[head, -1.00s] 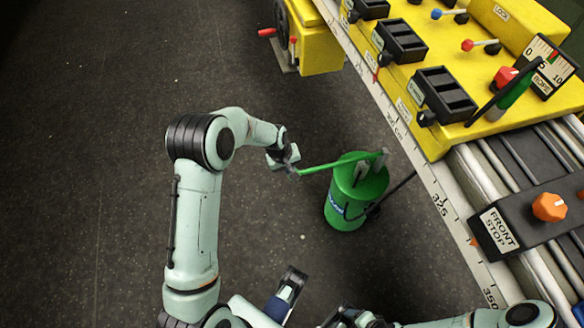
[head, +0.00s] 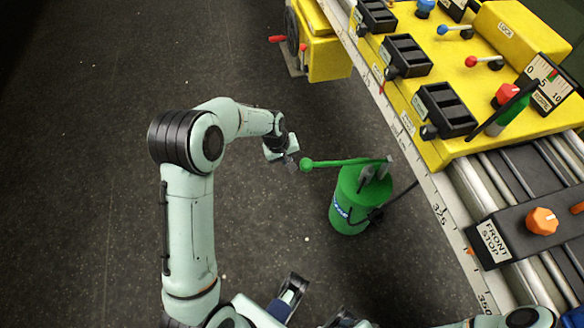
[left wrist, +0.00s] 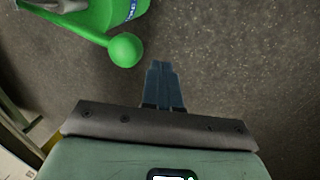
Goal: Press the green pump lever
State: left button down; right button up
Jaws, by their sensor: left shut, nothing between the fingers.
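The green pump (head: 352,212) stands upright on the floor beside the yellow-topped bench. Its green lever (head: 340,162) reaches left from the pump's top, nearly level, and ends in a green ball knob (head: 306,164). My left gripper (head: 291,164) is shut and empty, just left of the knob with a small gap. In the left wrist view the shut dark-blue fingers (left wrist: 161,68) are beside the knob (left wrist: 126,50), apart from it in the picture. Height between them is hard to judge. Part of my right arm shows at the bottom; its gripper's state is not clear.
The yellow control panel (head: 455,145) with dark switches and coloured levers runs along the right. A white ruled rail (head: 412,150) edges it near the pump. The dark floor left of the pump is clear.

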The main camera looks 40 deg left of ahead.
pick_arm(q)
jog(key=shift+v, duration=1.85)
pick_arm(e)
jog(key=shift+s+r, duration=0.1)
jog(key=shift+r, duration=0.15)
pick_arm(q)
jog(key=shift+r, duration=0.1)
